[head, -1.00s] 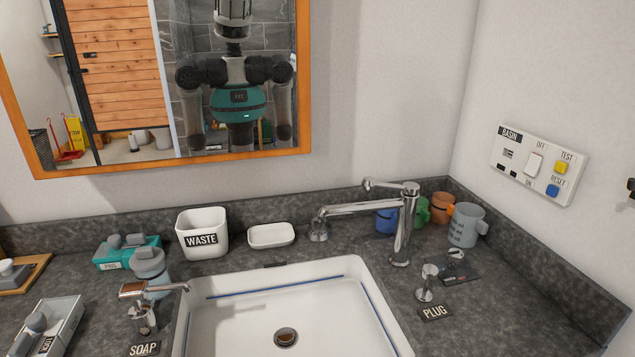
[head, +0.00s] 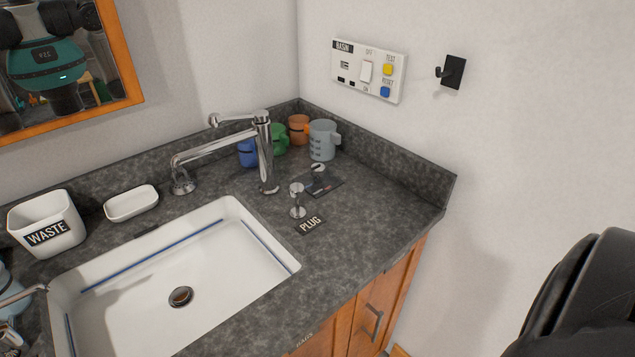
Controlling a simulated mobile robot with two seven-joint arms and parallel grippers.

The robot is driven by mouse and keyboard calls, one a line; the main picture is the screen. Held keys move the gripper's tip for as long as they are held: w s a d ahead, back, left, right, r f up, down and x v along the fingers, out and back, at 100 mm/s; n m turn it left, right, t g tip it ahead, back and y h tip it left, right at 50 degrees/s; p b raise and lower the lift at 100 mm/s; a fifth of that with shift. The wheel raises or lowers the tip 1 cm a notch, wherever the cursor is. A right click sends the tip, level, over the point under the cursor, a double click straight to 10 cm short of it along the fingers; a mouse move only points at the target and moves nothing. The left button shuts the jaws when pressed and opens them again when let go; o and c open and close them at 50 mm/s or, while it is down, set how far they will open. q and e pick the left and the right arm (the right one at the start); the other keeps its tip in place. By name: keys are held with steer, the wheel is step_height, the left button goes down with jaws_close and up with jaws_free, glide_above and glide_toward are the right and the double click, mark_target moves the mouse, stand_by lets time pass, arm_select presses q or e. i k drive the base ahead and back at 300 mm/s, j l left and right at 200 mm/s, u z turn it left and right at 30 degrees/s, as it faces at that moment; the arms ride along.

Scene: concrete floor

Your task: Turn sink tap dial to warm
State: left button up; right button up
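The chrome sink tap (head: 265,152) stands upright at the back right of the white sink (head: 262,234), its spout reaching left over the basin's back edge. A lever handle sits on top of the tap and points left. A small chrome dial (head: 318,170) stands on a dark marked plate (head: 326,185) on the counter, right of the tap. The plate's markings are too small to read. A chrome knob (head: 297,199) labelled PLUG is in front of it. Neither gripper shows; only a dark part of my arm is at the lower right.
Blue (head: 247,153), green (head: 280,139), orange (head: 298,128) and grey (head: 322,139) cups stand behind the dial. A BASIN switch panel (head: 368,71) and black hook (head: 451,72) are on the wall. A WASTE bin (head: 46,224) and soap dish (head: 131,203) stand left. The counter's right front is clear.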

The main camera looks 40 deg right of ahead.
mark_target(318, 169)
steer(key=k+l+z, duration=0.1)
steer(key=z, duration=1.05)
